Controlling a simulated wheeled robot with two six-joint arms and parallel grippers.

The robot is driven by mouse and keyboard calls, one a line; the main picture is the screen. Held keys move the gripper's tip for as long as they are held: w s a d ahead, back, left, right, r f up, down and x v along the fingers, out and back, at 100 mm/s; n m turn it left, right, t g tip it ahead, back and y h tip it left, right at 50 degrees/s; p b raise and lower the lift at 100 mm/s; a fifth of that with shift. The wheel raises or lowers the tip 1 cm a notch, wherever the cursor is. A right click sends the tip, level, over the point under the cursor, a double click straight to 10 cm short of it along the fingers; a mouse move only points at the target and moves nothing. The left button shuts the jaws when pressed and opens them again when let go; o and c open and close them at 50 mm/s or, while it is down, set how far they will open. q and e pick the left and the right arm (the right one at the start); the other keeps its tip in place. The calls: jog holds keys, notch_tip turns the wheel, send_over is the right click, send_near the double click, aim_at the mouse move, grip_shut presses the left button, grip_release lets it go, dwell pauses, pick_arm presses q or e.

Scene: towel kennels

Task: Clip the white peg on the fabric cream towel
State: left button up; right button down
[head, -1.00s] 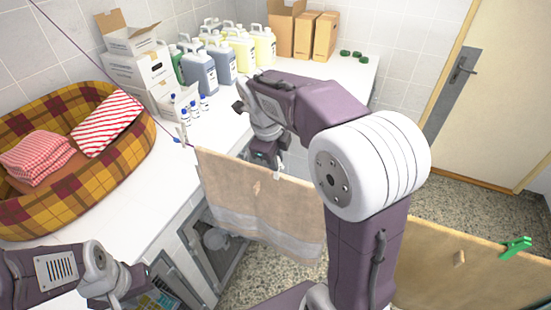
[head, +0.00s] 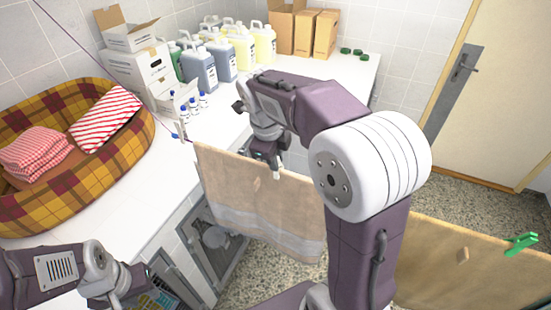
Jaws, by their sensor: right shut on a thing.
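The cream towel (head: 236,199) hangs from a line in the middle of the head view, with a paler band near its lower edge. My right arm and its purple and white links cover its right edge. My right gripper (head: 270,160) is at the towel's top edge, shut on the white peg (head: 276,174). The peg points down and overlaps the top edge in the picture; I cannot tell whether it grips the cloth. My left gripper (head: 118,298) is at the bottom left, away from the towel, its fingers too unclear to read.
A tan towel (head: 440,267) with a green peg (head: 521,243) hangs at the lower right. The white counter (head: 172,190) holds a plaid pet bed (head: 110,163) with folded towels, several jugs (head: 228,63), small bottles and boxes. Speckled floor shows beyond the towels.

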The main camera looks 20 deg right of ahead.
jog(key=c, duration=0.8)
grip_release()
notch_tip(320, 180, up, 8)
jog(key=p, duration=0.7)
